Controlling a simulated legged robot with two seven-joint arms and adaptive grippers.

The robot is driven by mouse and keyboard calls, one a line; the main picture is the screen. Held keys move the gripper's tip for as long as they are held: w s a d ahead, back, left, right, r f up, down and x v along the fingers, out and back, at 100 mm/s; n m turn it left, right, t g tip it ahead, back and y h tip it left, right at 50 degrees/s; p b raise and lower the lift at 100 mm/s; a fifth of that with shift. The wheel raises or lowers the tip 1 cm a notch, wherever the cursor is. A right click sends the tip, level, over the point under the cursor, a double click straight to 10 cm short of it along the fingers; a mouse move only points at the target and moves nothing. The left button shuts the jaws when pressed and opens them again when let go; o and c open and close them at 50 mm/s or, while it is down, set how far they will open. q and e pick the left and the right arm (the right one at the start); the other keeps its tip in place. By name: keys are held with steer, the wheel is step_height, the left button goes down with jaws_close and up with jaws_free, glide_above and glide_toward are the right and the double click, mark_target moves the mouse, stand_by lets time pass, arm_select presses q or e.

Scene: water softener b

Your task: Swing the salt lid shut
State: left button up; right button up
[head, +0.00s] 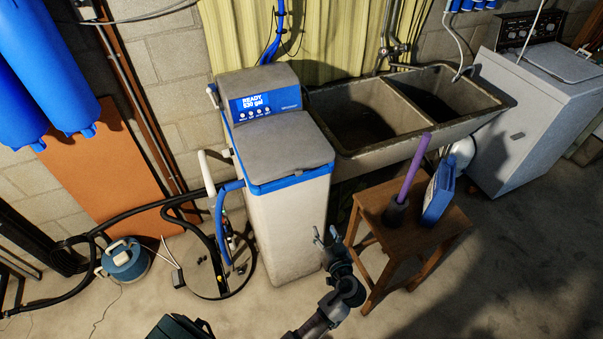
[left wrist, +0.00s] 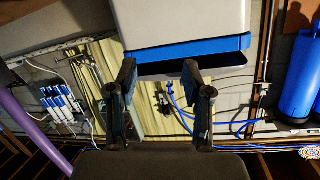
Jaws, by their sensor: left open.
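The water softener (head: 285,225) is a tall pale cabinet with a blue rim. Its grey salt lid (head: 277,145) lies flat over the top and looks down on the rim; I see no clear gap from the head. My left gripper (head: 325,236) is at the cabinet's front right, below the rim, open and empty. In the left wrist view the gripper's fingers (left wrist: 160,78) are spread apart; beyond them show the pale cabinet (left wrist: 185,22), its blue rim (left wrist: 190,52) and a dark strip along it. I cannot tell whether the fingers touch the cabinet. My right gripper is not in view.
A wooden stool (head: 445,222) carries a purple-handled plunger (head: 413,168) and a blue jug (head: 438,195), close to the right of my arm. A double sink (head: 390,150) adjoins the softener. Hoses (head: 150,208) and a blue pipe (head: 221,225) run along its left side.

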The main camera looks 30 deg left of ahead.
arm_select(q)
step_height(320, 180, up, 11)
steer(key=n+y, duration=0.3)
steer(key=n, duration=0.1)
steer(key=p, duration=0.2)
glide_toward(300, 173)
steer(key=shift+y, duration=0.3)
steer(key=x, duration=0.9)
steer(key=shift+w+a+f, duration=0.15)
steer(key=shift+w+a, duration=0.05)
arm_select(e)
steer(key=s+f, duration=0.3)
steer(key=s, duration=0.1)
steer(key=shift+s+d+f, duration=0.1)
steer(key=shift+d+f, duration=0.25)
arm_select(q)
jaws_close()
